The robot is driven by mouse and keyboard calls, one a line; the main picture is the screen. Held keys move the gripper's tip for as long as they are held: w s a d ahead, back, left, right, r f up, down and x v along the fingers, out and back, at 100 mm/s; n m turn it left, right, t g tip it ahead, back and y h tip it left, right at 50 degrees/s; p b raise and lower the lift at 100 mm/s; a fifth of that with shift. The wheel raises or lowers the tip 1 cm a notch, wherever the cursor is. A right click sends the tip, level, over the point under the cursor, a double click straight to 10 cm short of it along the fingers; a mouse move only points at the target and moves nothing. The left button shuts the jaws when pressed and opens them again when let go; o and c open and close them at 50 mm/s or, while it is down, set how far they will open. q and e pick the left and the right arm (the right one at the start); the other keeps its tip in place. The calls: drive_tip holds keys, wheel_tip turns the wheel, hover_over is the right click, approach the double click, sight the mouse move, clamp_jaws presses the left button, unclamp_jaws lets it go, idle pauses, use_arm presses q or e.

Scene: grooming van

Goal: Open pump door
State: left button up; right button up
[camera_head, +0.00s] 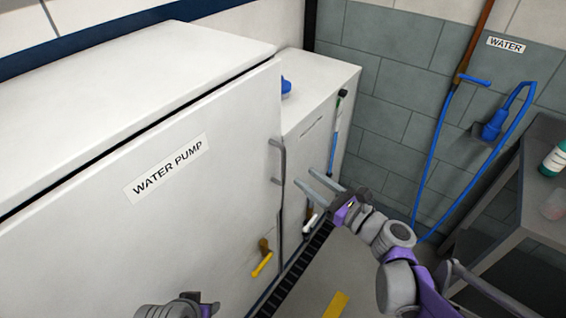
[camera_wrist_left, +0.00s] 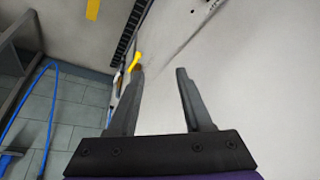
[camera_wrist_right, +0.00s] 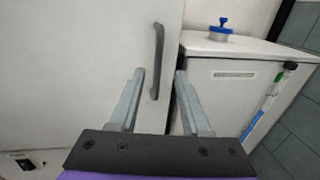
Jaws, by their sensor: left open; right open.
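The pump door (camera_head: 190,215) is a large white panel labelled WATER PUMP, and it looks shut in the head view. Its grey vertical bar handle (camera_head: 279,162) is at the door's right edge. The handle also shows in the right wrist view (camera_wrist_right: 157,62), above and between the fingertips. My right gripper (camera_head: 318,180) is open and empty, to the right of the handle and apart from it. My left gripper (camera_wrist_left: 160,75) is open and empty in front of a pale panel; in the head view only part of the left arm shows at the bottom edge.
A yellow lever (camera_head: 262,262) sits low on the white front. A smaller white cabinet (camera_head: 320,90) with a blue-capped item (camera_head: 286,87) stands beyond the door. A blue hose (camera_head: 436,150) hangs on the tiled wall. A grey shelf (camera_head: 510,200) stands at the right.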

hover_over(283, 182)
drive_tip(key=shift+w, duration=0.35)
clamp_jaws()
idle(1.4)
